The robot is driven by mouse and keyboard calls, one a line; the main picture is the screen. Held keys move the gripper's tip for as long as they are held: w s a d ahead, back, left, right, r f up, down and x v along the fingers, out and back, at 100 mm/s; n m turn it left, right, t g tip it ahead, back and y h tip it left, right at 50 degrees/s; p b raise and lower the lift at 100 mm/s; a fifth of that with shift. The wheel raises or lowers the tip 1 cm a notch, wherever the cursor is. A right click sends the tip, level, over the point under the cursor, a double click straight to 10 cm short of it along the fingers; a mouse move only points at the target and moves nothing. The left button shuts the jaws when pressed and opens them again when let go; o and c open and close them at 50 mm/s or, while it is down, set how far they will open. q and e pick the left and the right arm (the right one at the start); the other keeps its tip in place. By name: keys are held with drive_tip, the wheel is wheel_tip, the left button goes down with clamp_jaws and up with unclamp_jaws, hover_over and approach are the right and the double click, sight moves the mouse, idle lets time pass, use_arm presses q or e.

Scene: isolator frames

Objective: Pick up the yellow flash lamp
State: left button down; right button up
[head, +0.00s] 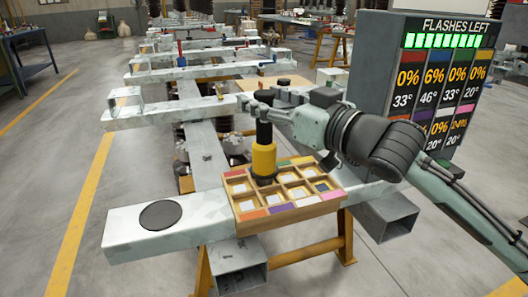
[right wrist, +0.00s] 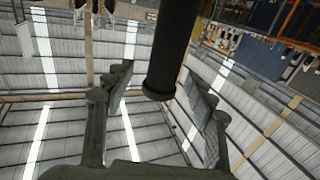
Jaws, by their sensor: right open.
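The yellow flash lamp (head: 264,158) stands upright in the head view, with a yellow body, a black base and a black upper part. It stands at the compartmented wooden tray (head: 318,212); its foot hides part of the compartments. My right gripper (head: 264,98) is around or beside the lamp's black top; the head view does not show which. In the right wrist view, a dark cylinder (right wrist: 175,50), seemingly the lamp's upper part, lies between the two spread fingers (right wrist: 158,108) with gaps showing. My left gripper is not in view.
The tray has coloured labels and pale pieces in several compartments. A black disc (head: 160,215) lies on the grey steel beam (head: 125,232) to the left. A display panel (head: 440,75) reading "FLASHES LEFT" stands behind my right arm. More beams extend behind.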

drive_tip(key=shift+w+a, duration=0.15)
clamp_jaws()
idle(0.4)
drive_tip(key=shift+r, duration=0.2)
